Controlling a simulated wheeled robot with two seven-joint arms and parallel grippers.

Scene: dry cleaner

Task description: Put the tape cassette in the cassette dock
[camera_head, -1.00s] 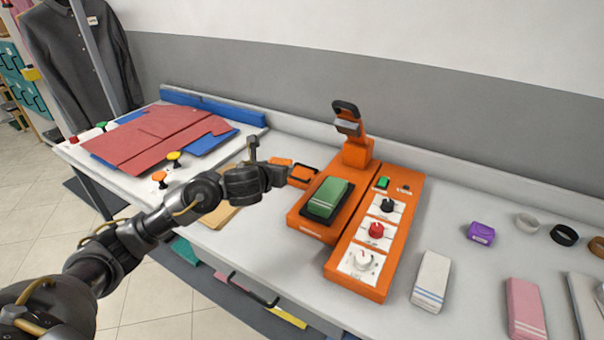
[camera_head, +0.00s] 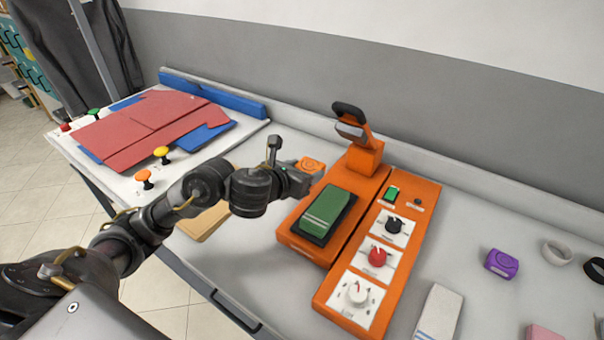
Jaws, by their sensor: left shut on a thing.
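My left gripper (camera_head: 303,178) reaches in from the left to the back-left side of the orange pressing machine (camera_head: 308,247). It is shut on a small orange block with a ring mark, the tape cassette (camera_head: 312,164), at its fingertips. The cassette is over or at the spot of the cassette dock at the machine's back-left corner. The gripper and cassette hide the dock, so I cannot tell whether the cassette is seated or held above. My right gripper is out of view.
The machine carries a green block (camera_head: 328,208), knobs and an upright arm with a black handle (camera_head: 350,112).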

